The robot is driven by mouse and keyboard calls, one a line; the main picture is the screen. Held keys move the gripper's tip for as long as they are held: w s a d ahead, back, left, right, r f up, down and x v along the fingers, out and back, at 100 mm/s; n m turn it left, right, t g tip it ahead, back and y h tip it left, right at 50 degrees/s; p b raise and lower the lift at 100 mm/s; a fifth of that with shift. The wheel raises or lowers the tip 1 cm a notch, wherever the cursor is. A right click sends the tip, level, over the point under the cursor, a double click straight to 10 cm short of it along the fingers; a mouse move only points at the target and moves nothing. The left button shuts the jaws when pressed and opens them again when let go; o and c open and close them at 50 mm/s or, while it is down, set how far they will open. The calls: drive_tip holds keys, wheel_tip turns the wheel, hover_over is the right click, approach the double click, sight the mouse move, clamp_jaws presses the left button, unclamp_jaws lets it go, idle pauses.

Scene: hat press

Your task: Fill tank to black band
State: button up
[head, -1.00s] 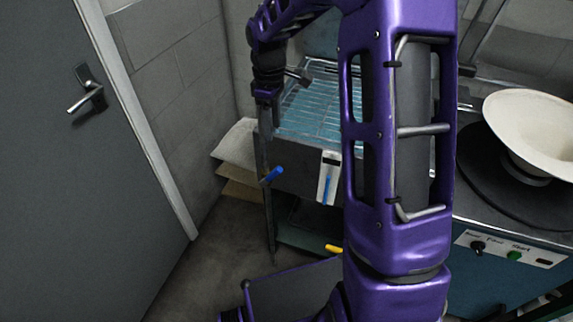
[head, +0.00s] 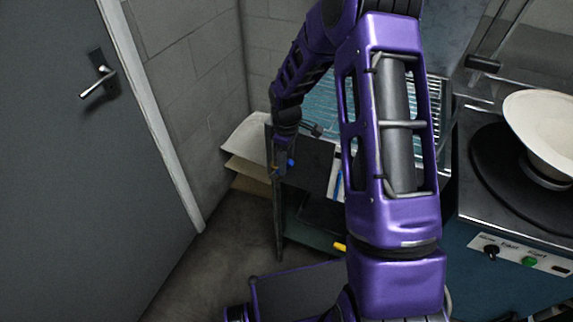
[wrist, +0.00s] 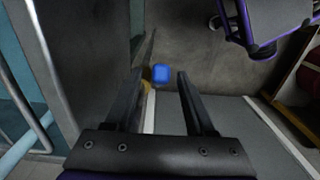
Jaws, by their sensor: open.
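The tank (head: 308,155) is a dark grey box with a wire rack over a blue-tinted top, partly behind my arm. A white gauge strip (head: 335,178) with a blue column stands on its front, half hidden by my arm; its black band cannot be made out now. A blue handle (head: 291,163) is at the tank's left front corner. My gripper (head: 283,170) is down beside that handle. In the wrist view my open gripper (wrist: 159,76) has the blue handle (wrist: 161,73) between its fingertips, with gaps visible on both sides. I cannot tell the depth.
A yellow handle (head: 340,247) sits low under the tank. Pale sheets (head: 247,140) lie against the wall at left. A press with a cream hat (head: 543,128) and a control panel (head: 520,254) is at right. A grey door (head: 90,190) is at left; floor between is clear.

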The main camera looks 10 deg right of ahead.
drive_tip(key=shift+f, duration=0.6)
clamp_jaws()
idle(1.1)
